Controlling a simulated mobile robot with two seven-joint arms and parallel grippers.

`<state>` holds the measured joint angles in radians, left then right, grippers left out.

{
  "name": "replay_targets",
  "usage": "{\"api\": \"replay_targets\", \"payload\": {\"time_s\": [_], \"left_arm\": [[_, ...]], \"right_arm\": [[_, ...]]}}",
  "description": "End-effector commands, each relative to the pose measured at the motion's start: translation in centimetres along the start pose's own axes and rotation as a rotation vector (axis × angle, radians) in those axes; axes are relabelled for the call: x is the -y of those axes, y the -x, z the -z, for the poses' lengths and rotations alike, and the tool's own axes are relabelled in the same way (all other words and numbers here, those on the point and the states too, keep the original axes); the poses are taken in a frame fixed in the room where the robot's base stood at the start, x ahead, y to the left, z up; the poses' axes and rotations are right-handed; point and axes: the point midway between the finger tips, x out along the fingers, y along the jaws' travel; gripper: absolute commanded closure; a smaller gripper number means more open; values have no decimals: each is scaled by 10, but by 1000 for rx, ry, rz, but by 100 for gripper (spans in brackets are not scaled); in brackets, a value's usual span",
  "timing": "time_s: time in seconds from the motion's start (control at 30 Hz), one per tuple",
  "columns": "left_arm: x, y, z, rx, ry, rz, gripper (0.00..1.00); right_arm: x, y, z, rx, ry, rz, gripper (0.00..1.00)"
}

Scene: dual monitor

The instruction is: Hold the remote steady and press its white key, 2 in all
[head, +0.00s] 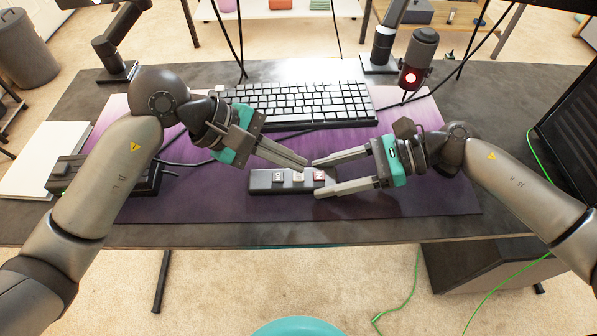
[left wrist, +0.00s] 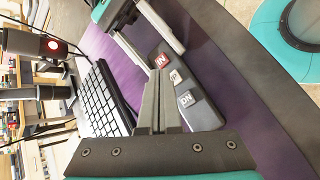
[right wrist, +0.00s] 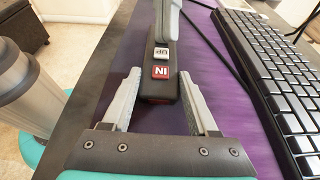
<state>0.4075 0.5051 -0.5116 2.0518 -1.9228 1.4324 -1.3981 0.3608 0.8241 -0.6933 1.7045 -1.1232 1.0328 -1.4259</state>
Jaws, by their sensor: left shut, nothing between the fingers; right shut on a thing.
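The remote (head: 258,184) is a dark bar lying on the purple mat, with a row of keys. In the left wrist view the remote (left wrist: 207,115) shows a red IN key (left wrist: 162,61), a white UP key (left wrist: 176,77) and a pale DN key (left wrist: 186,99). My right gripper (head: 317,178) is shut on the remote's red-key end, one finger along each long side. The right wrist view also shows the remote (right wrist: 158,90) between these fingers. My left gripper (head: 306,163) is shut and empty, its tips by the remote's keys. I cannot tell whether they touch a key.
A keyboard (head: 300,104) lies behind the remote on the purple mat (head: 420,200). A microphone (head: 418,58) with a red light stands at the back right. The mat in front of the remote is clear.

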Motion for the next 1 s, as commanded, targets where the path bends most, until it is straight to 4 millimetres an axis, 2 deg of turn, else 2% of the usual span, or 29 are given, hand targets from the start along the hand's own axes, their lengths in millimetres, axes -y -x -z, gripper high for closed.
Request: {"api": "replay_targets", "payload": {"time_s": [1.0], "left_arm": [[5,-6,5,0,0,0,100]], "right_arm": [[0,0,0,0,0,0,100]]}}
